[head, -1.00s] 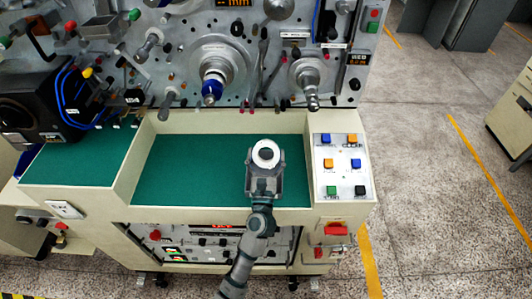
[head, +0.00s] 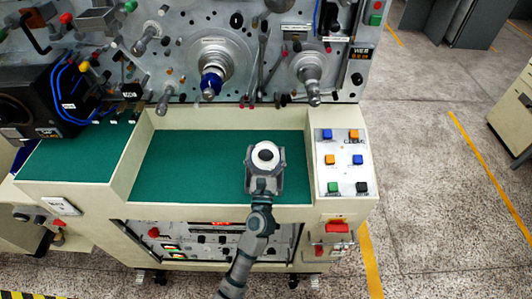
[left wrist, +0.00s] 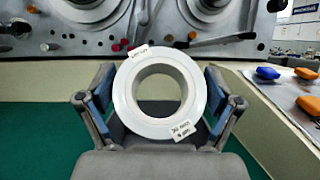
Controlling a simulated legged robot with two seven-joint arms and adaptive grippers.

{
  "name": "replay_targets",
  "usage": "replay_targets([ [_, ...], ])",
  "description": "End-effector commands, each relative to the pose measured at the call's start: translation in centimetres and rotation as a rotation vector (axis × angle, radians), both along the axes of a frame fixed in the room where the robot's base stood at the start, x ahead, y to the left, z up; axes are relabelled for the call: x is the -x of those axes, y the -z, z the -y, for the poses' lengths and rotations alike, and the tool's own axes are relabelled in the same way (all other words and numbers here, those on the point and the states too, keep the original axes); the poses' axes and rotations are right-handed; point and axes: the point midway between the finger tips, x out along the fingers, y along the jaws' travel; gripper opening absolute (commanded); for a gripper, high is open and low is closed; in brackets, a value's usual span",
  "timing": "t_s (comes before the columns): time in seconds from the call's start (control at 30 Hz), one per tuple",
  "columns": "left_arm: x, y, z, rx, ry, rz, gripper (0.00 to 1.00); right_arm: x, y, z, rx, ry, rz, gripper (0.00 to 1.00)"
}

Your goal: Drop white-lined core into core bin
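The white-lined core (head: 265,149) is a white ring with a wide centre hole. In the left wrist view it is the ring (left wrist: 123,104) with small printed labels on its face. My left gripper (head: 265,160) holds it over the right part of the green-floored tray of the machine. In the left wrist view, the blue-padded fingers of my left gripper (left wrist: 158,98) press on the ring from both sides. My right gripper is not in view. I cannot pick out a container marked as the core bin.
The green-floored tray (head: 190,170) has low cream walls and looks empty. A button panel (head: 343,160) is right of it. A spindle with a blue part (head: 211,80) and a second spindle (head: 310,75) stick out behind. Open floor (head: 430,200) lies to the right.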

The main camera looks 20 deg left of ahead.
Motion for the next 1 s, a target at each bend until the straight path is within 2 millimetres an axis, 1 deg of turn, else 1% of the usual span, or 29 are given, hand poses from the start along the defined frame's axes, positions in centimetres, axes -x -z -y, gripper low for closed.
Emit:
replay_targets([
  [0.33,0.0,0.1,0.0,0.0,0.0,-0.001,1.0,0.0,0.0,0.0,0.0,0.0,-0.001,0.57],
  [0.47,0.9,0.6,0.2,0.001,0.0,-0.004,1.0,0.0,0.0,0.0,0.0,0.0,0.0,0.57],
  [0.57,2.5,1.3,0.6,0.0,0.0,-0.005,1.0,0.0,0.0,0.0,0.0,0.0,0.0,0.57],
  [0.8,7.4,3.4,1.6,-0.004,0.001,-0.005,1.0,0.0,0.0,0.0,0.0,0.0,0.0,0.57],
  [0.9,8.9,4.1,2.0,-0.004,0.001,-0.005,1.0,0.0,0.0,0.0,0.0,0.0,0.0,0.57],
  [1.0,10.0,4.6,2.3,-0.002,0.0,-0.004,1.0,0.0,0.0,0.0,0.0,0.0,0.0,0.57],
])
